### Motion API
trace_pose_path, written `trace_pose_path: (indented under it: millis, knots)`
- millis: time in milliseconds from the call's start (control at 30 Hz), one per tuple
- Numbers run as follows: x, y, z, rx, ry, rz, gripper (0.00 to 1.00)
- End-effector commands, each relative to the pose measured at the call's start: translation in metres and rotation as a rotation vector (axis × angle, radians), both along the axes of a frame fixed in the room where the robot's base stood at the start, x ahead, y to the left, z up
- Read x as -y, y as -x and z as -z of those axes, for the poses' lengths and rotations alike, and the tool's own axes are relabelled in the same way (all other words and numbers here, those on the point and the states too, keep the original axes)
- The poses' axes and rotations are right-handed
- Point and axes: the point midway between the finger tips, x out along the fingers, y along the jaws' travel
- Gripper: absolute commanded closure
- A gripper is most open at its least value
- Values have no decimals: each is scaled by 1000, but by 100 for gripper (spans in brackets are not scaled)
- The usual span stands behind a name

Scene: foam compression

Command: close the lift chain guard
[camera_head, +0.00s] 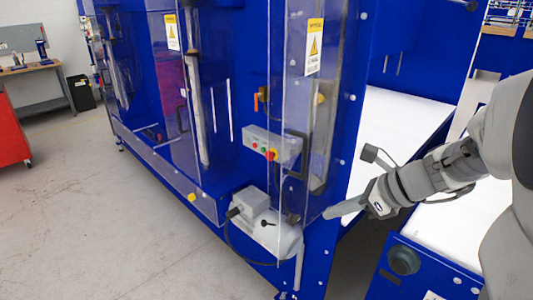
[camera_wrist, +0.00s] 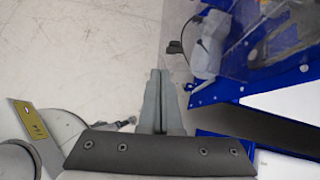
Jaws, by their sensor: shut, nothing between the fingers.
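Clear guard panels with yellow warning labels stand on the blue machine in the head view. The nearer clear panel (camera_head: 317,110) has a dark handle (camera_head: 297,155) and stands near the machine's right corner post. A farther clear panel (camera_head: 165,75) is to its left. I cannot tell for sure which is the lift chain guard, or how far either is open. My gripper (camera_head: 330,213) is shut and empty, at the lower right edge of the nearer panel; contact is unclear. In the wrist view, its fingers (camera_wrist: 160,76) point over the floor, left of the blue frame.
A grey motor (camera_head: 265,228) with a cable sits low below the nearer panel. A control box with buttons (camera_head: 268,147) is behind that panel. A blue post (camera_head: 350,125) stands close to my gripper, with white belts (camera_head: 395,125) to the right. Open floor (camera_head: 90,200) lies left.

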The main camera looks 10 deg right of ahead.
Motion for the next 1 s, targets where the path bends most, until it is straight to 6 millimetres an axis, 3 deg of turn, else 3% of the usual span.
trace_pose_path:
  millis: [400,667,1000]
  knots:
    - [-48,-41,62,-3,2,-8,100]
    - [-71,-62,58,-1,3,-7,100]
    - [-74,-65,58,0,4,-4,100]
